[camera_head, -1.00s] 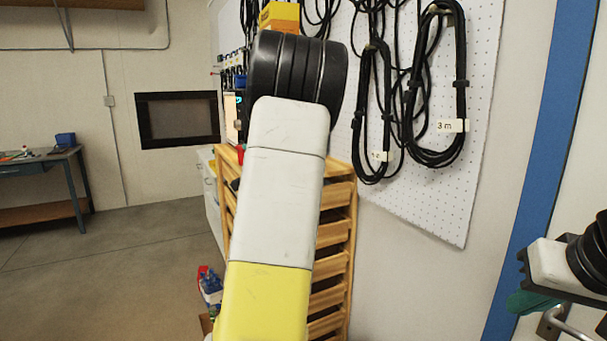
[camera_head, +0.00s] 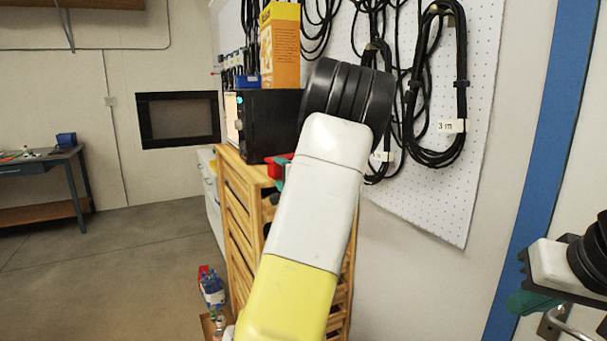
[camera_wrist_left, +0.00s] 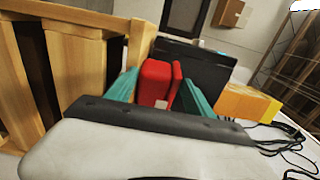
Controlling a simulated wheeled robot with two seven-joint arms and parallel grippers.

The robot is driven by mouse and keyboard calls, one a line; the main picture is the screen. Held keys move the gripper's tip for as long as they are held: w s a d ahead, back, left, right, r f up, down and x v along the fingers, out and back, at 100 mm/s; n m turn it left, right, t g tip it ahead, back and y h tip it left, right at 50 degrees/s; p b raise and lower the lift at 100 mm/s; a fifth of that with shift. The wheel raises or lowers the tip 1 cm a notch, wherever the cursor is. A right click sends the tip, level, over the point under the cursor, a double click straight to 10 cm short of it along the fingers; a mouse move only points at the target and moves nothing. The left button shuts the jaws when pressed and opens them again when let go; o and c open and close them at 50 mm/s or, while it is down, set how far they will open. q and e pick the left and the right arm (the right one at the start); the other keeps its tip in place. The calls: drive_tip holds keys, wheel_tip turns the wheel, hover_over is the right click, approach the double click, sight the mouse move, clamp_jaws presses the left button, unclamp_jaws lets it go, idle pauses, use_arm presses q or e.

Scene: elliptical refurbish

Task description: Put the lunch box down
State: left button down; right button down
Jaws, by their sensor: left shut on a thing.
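The red lunch box (camera_wrist_left: 153,84) is between the two green fingers of my left gripper (camera_wrist_left: 160,88) in the left wrist view. The fingers are shut on it. In the head view, part of the red lunch box (camera_head: 275,168) shows over the wooden cabinet top (camera_head: 233,160), in front of a black box-shaped device. My left forearm hides most of the gripper there. I cannot tell whether the lunch box touches the cabinet top. My right gripper (camera_head: 534,303) is at the right edge, with one green finger clearly visible; its opening is unclear.
The black device (camera_head: 272,122) stands on the cabinet with an orange-yellow carton (camera_head: 281,50) above it. Black cables (camera_head: 440,90) hang on the white pegboard behind. Bottles (camera_head: 212,288) stand low beside the cabinet. Open floor (camera_head: 110,270) lies to the left.

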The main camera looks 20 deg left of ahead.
use_arm(q)
drive_tip(key=c, duration=0.7)
unclamp_jaws()
drive_tip(key=shift+f, duration=0.1)
drive_tip(key=o, duration=0.3)
